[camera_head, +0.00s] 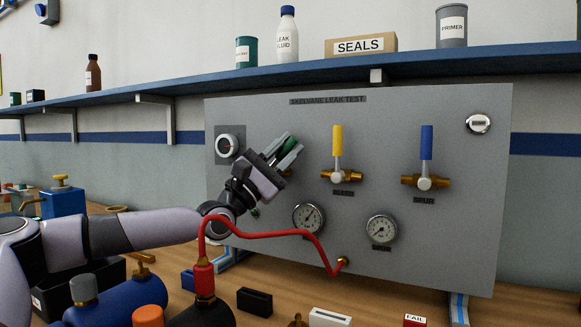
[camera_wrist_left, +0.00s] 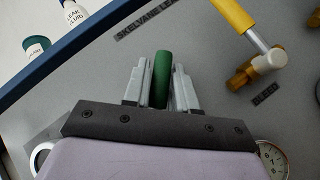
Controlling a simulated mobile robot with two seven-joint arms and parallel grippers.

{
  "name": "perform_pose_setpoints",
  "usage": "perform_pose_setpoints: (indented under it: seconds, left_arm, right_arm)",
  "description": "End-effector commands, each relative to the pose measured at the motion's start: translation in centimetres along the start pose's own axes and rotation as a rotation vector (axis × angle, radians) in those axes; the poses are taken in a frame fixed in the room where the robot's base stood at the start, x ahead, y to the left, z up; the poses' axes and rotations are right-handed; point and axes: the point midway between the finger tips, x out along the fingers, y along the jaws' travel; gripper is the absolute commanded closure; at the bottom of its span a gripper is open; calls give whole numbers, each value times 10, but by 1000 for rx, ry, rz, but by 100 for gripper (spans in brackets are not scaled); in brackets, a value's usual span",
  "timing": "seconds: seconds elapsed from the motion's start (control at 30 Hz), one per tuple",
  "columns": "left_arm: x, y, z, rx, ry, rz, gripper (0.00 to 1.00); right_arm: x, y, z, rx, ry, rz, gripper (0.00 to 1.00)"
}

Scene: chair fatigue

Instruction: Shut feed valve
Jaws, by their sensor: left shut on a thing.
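The grey panel (camera_head: 365,133) titled "SKELVANE LEAK TEST" carries a row of valves. My left gripper (camera_head: 290,148) is at its left valve, shut on a green handle (camera_wrist_left: 161,80). In the left wrist view the handle sits between the two grey fingers of my gripper (camera_wrist_left: 160,88). The head view shows only a little green between the fingers. The gripper hides most of this valve's body and its label. The yellow-handled valve (camera_head: 338,140) and the blue-handled valve (camera_head: 426,143) stand to its right, both handles pointing up. My right gripper is not in view.
Two gauges (camera_head: 381,229) sit low on the panel. A red hose (camera_head: 270,234) runs from a fitting below my left arm to a panel port. A round dial (camera_head: 227,145) is left of the gripper. A blue shelf (camera_head: 300,73) with bottles and a SEALS box runs above.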

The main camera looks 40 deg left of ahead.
Motion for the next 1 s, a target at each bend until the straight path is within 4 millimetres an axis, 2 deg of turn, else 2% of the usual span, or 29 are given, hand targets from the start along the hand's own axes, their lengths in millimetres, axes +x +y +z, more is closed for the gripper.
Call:
perform_pose_setpoints:
  seconds: [0.6, 1.0]
  left_arm:
    - [-2, 32, -12, -383, 107, 380, 100]
    - [-6, 42, -17, -509, 142, 508, 100]
  right_arm:
    - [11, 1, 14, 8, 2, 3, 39]
    - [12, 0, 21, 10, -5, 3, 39]
